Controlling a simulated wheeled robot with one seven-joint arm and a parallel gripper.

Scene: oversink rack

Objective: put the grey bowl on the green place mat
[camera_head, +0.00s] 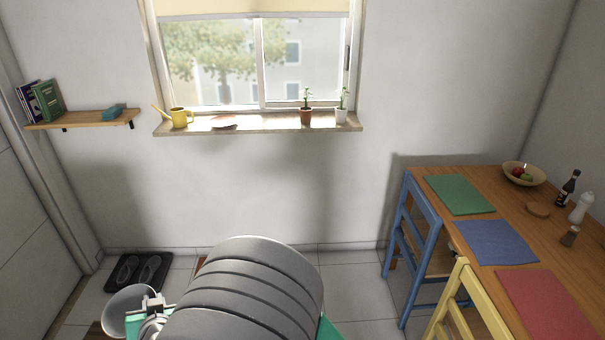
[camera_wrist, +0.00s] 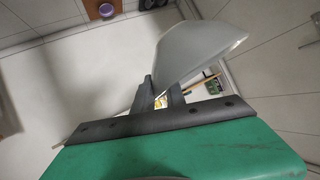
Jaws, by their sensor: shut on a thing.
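The grey bowl (camera_head: 121,310) is at the lower left in the head view, tilted on its side. My gripper (camera_head: 153,303) is beside it, shut on its edge, and my arm covers part of the area to its right. In the wrist view the bowl (camera_wrist: 196,50) rises from between the fingers of my gripper (camera_wrist: 165,88). The green place mat (camera_head: 460,194) lies flat on the far left part of the wooden table at the right. Its top is bare. The bowl is well away from the table.
A blue mat (camera_head: 495,242) and a red mat (camera_head: 545,305) lie nearer on the table (camera_head: 585,265). A fruit bowl (camera_head: 524,174), bottles and a shaker stand toward its right side. A blue chair (camera_head: 408,240) and a yellow chair (camera_head: 462,295) stand at its left side.

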